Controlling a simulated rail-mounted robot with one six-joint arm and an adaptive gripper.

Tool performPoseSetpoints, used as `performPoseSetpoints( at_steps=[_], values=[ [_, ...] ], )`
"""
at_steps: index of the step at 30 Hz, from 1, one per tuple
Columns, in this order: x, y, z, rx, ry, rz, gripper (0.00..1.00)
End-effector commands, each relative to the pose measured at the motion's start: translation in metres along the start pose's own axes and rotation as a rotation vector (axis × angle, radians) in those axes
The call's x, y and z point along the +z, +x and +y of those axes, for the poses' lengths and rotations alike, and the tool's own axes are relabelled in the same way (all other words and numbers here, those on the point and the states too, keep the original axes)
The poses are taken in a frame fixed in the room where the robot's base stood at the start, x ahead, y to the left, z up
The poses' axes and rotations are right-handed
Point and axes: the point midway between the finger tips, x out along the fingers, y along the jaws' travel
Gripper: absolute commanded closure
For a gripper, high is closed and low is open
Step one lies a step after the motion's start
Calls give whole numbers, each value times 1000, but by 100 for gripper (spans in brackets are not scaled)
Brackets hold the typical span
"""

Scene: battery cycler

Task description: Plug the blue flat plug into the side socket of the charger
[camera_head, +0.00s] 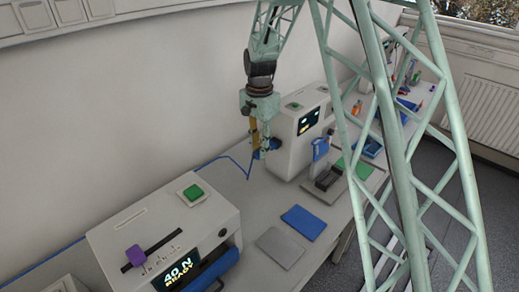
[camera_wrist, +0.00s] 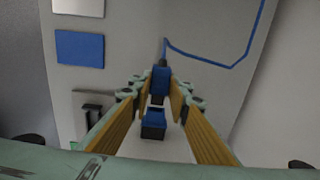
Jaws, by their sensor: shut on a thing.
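My gripper (camera_head: 258,147) hangs down beside the left side of the white charger (camera_head: 292,160). In the wrist view, my gripper (camera_wrist: 159,92) is shut on the blue flat plug (camera_wrist: 161,79) between its yellow fingers. A blue cable runs from the plug's far end. A dark blue, black-edged block (camera_wrist: 153,122), which looks like the side socket, sits on the charger side, lined up with the plug and apart from it. It shows in the head view as a dark blue piece (camera_head: 275,143). The plug in the head view is small and partly hidden by the fingers.
The blue cable (camera_wrist: 232,67) lies on the bench. A blue plate (camera_head: 304,222) and a grey plate (camera_head: 280,247) lie in front. A second white machine (camera_head: 170,235) stands front left.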

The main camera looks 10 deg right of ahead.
Motion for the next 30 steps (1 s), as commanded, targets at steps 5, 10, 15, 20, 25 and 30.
performPoseSetpoints(
  at_steps=[5,10,15,20,25,30],
  values=[
    [-1,0,0,0,0,0,93],
    [-2,0,0,0,0,0,93],
    [-4,0,0,0,0,0,93],
    [-5,0,0,0,0,0,93],
    [-6,0,0,0,0,0,93],
    [-7,0,0,0,0,0,93]
  ],
)
